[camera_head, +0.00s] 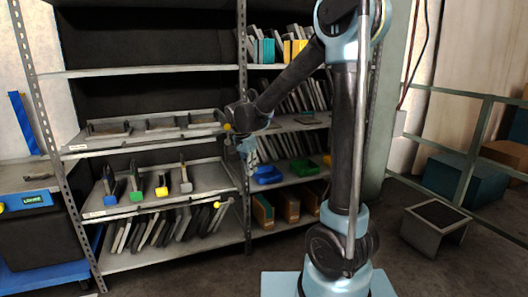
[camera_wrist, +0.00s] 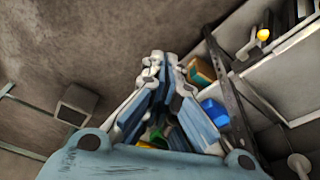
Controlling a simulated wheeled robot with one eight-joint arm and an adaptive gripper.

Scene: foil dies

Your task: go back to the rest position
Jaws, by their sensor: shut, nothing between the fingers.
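My gripper (camera_head: 250,158) hangs in front of the shelf rack, near the upright between its left and right bays. It is shut and empty. In the wrist view my gripper (camera_wrist: 164,62) shows its two fingers close together at the tips, with the grey floor beyond. My arm reaches left from its upright column to the gripper, clear of the trays.
The left bay has an upper tray (camera_head: 150,138) and a lower tray (camera_head: 160,208) with several upright pieces with coloured bases. The right bay has a blue bin (camera_head: 267,175) and green bin (camera_head: 304,168). A rail (camera_head: 473,152) stands at right.

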